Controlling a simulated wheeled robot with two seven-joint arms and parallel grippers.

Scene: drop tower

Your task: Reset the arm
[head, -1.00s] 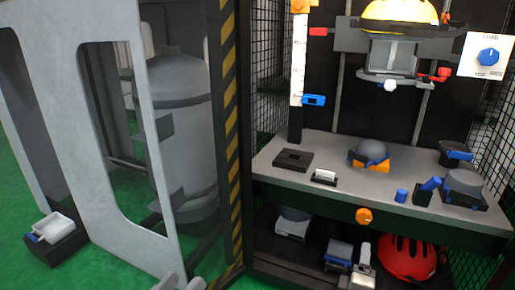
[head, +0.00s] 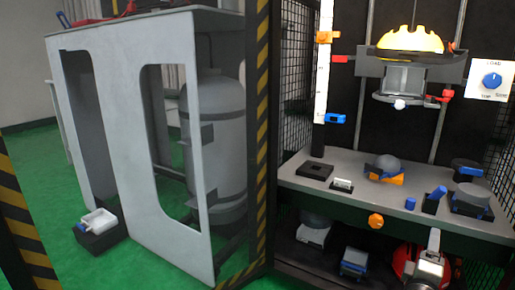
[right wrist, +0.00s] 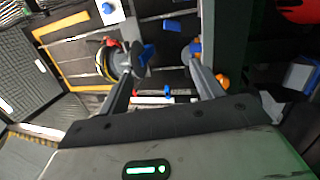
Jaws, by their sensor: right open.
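My right gripper (head: 434,238) shows low at the right in the head view, in front of the lower shelf and partly over a red helmet (head: 402,262). In the right wrist view the two fingers of my right gripper (right wrist: 163,62) stand wide apart, with nothing held between them. My left gripper is in neither view now.
The drop tower carriage (head: 398,72) carries a yellow helmet (head: 410,38). A grey bench (head: 345,205) holds a dome on an orange-blue base (head: 385,170) and several small parts. A dial panel (head: 492,80) hangs at right. A white cabinet (head: 120,150) stands left on green floor.

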